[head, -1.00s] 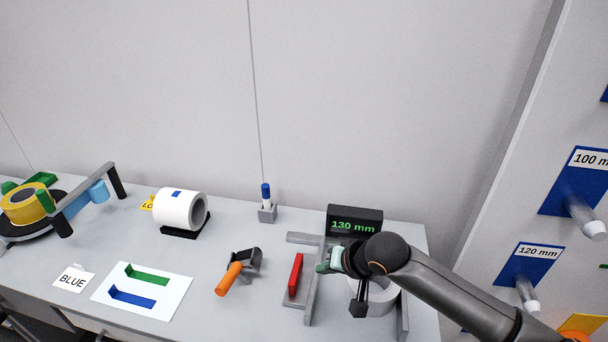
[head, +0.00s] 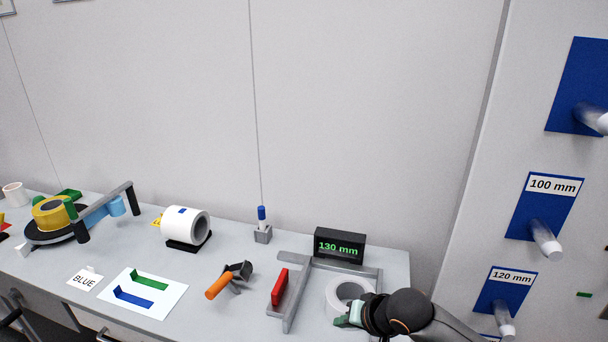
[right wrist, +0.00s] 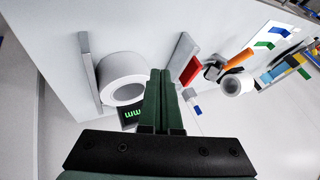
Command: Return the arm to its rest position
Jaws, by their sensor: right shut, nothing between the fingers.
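My right gripper (head: 347,320) is at the lower right of the head view, its green fingers in front of the near side of a white roll (head: 334,297). Whether it touches the roll cannot be told from the head view. In the right wrist view the gripper (right wrist: 160,75) shows its two fingers together, with nothing held between them; the white roll (right wrist: 122,68) is beside them. My right arm comes in from the bottom right edge. My left gripper is not in view.
The white roll sits in a grey measuring frame (head: 297,300) with a red block (head: 280,287) and a 130 mm display (head: 340,245). An orange-handled tool (head: 218,286) lies left. Labelled pegs (head: 546,240) stick out at right.

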